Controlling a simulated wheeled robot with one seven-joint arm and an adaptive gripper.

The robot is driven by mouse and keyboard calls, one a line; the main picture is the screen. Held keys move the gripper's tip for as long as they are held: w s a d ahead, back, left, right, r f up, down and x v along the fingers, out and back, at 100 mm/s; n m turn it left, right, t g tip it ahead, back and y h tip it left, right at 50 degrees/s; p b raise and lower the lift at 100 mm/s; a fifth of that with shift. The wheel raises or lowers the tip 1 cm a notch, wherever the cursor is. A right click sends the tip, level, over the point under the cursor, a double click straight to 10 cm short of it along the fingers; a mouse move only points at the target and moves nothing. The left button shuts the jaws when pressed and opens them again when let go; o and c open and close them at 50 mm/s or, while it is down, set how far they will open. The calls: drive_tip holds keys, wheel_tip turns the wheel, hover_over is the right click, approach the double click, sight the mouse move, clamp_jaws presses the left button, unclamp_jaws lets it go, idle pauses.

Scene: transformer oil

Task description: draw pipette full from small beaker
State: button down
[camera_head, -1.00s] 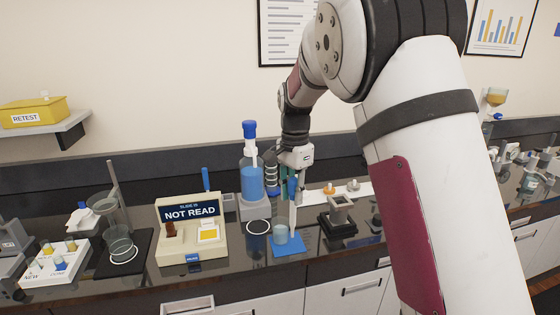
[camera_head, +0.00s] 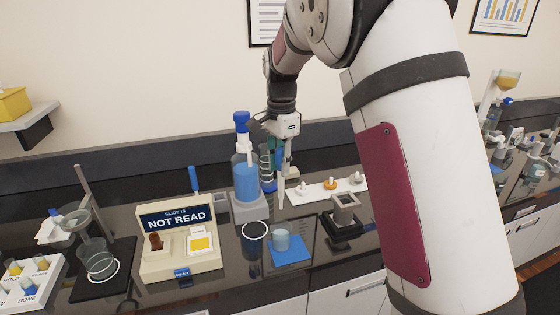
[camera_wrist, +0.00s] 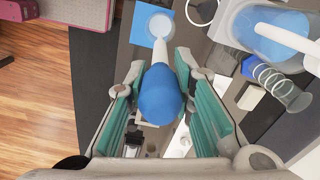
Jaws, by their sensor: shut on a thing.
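My gripper (camera_head: 279,160) is shut on the pipette, with its green-lined fingers on both sides of the blue bulb (camera_wrist: 161,95). The pipette's pale stem (camera_head: 281,192) points down, and its tip is above and apart from the small beaker in the head view. The small beaker (camera_head: 281,240) stands upright on a blue mat (camera_head: 291,256) and looks bluish. In the wrist view the beaker (camera_wrist: 161,25) shows beyond the pipette stem. The bulb hides part of the stem there. I cannot tell whether the pipette holds liquid.
A blue-capped bottle of blue liquid (camera_head: 246,180) stands on a grey block close left of my gripper. The NOT READ box (camera_head: 180,250) is further left. A dark device (camera_head: 345,220) and a white strip with knobs (camera_head: 318,191) are to the right.

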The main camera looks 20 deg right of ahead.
sight(281, 197)
drive_tip(key=shift+f, duration=3.05)
drive_tip(key=shift+f+b, duration=0.6)
drive_tip(key=shift+f, duration=2.95)
drive_tip(key=shift+r+p, duration=0.65)
drive_tip(key=shift+r, duration=4)
